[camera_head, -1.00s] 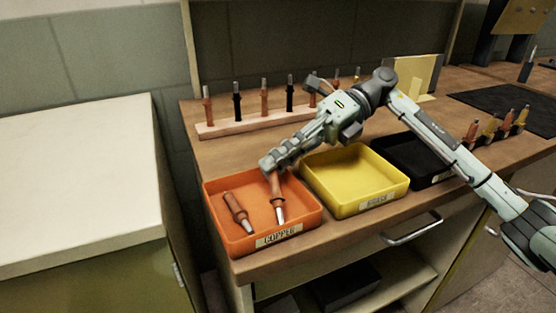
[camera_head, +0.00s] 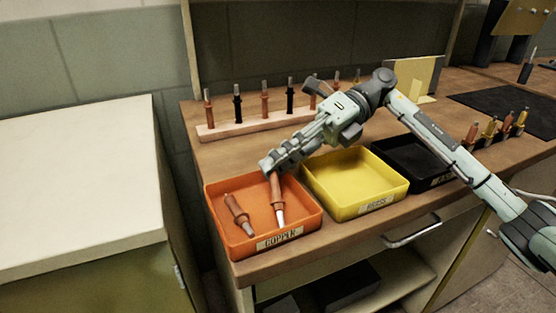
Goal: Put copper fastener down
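The orange bin (camera_head: 262,241) labelled COPPER stands on the wooden bench. One copper fastener (camera_head: 237,214) lies in its left part. My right gripper (camera_head: 269,167) reaches over the bin's back edge, shut on the top end of a second copper fastener (camera_head: 277,198). That fastener tilts steeply, its silver tip pointing down toward the bin floor; I cannot tell whether the tip touches. My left gripper is not in view.
A yellow bin (camera_head: 352,209) and a black bin (camera_head: 418,172) stand to the right, both looking empty. A wooden rack (camera_head: 245,127) behind holds several upright fasteners. More small fasteners (camera_head: 490,130) stand at the far right. A white-topped cabinet (camera_head: 75,185) is at left.

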